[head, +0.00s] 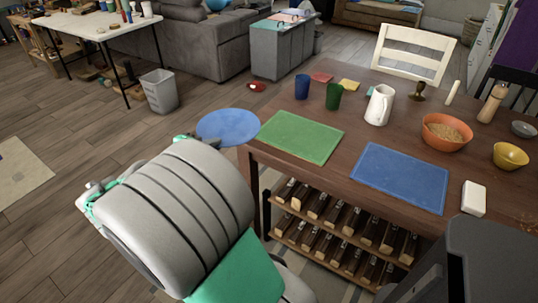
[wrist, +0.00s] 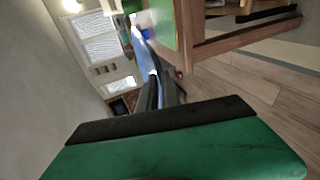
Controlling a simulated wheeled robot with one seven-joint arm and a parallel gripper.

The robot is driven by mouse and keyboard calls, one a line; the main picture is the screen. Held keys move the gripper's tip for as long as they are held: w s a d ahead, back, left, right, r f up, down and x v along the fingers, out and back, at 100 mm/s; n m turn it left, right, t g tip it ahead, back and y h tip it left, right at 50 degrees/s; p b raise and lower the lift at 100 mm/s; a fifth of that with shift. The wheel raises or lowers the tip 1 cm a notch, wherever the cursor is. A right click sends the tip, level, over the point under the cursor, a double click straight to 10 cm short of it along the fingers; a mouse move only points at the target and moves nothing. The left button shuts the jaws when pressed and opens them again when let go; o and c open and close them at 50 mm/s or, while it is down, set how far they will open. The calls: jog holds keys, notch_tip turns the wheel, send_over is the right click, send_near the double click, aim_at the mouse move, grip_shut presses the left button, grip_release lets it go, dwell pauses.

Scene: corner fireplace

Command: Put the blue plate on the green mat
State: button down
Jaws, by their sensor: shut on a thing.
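In the wrist view the plate (wrist: 140,52) shows nearly edge-on as a narrow blue strip. My gripper (wrist: 158,78) is shut on the plate's rim; in the head view my arm mostly hides the fingers. The green mat (head: 299,137) lies flat and bare on the table's left part. Part of it also shows in the wrist view (wrist: 164,20).
The wooden table (head: 350,128) also holds a blue mat (head: 400,177), blue cup (head: 302,87), green cup (head: 334,96), white pitcher (head: 380,104) and orange bowl (head: 446,133). The cups stand behind the green mat. A bottle rack (head: 340,232) is under the table.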

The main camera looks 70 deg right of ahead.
aim_at(230, 144)
jog(key=s+d+m+g, duration=0.1)
jog(key=s, duration=0.1)
jog(key=s+d+f+g, duration=0.1)
jog(key=shift+s+d+m+b, duration=0.35)
jog(key=shift+s+d+m, duration=0.05)
jog(key=s+d+f+b, duration=0.3)
jog(key=s+d+f, duration=0.1)
jog(key=d+f, duration=0.7)
jog(key=shift+f, duration=0.45)
jog(key=c, duration=1.6)
grip_release()
jog(key=shift+o, duration=0.2)
jog(key=shift+r, duration=0.1)
